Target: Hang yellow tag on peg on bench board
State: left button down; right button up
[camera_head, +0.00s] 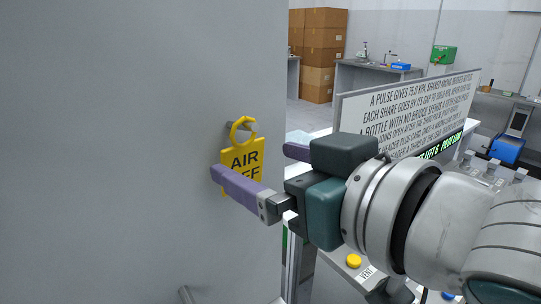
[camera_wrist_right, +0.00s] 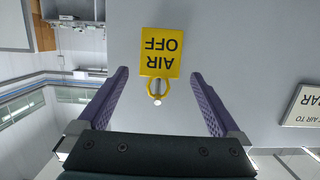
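The yellow tag (camera_head: 242,160), lettered "AIR OFF", hangs by its open ring from a short peg (camera_head: 233,129) on a large grey panel (camera_head: 120,150). The tag (camera_wrist_right: 161,52) appears upside down in the right wrist view, with the pale peg tip (camera_wrist_right: 157,102) inside its ring. My right gripper (camera_head: 251,160) is open, its purple fingers apart on either side of the tag; one finger covers part of the tag's lower left in the head view. In the wrist view the gripper (camera_wrist_right: 159,74) shows nothing clamped. My left gripper is out of view.
A white lettered sign (camera_head: 410,112) stands on a bench behind my right arm. A yellow button (camera_head: 354,261) marked VENT is below the arm. Another sign (camera_wrist_right: 303,106) is at the wrist view's right edge. Cardboard boxes (camera_head: 319,55) are stacked far back.

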jog(key=shift+s, duration=0.1)
jog(key=b+v, duration=0.2)
jog(key=v, duration=0.7)
jog(key=s+d+f+m+g+h, duration=0.3)
jog(key=s+d+f+m+h, duration=0.15)
jog(key=d+f+h, duration=0.4)
jog(key=s+d+f+g+p, duration=0.1)
jog(key=s+d+f+g, duration=0.2)
jog(key=s, duration=0.3)
jog(key=s+d+f+g+p, duration=0.1)
jog(key=s+d+f+g, duration=0.1)
jog(key=s+f+g, duration=0.3)
notch_tip(320, 180, up, 32)
jog(key=t+p, duration=0.2)
jog(key=p, duration=2.8)
jog(key=shift+f+m, duration=0.25)
jog(key=shift+m, duration=0.1)
jog(key=shift+h, duration=0.25)
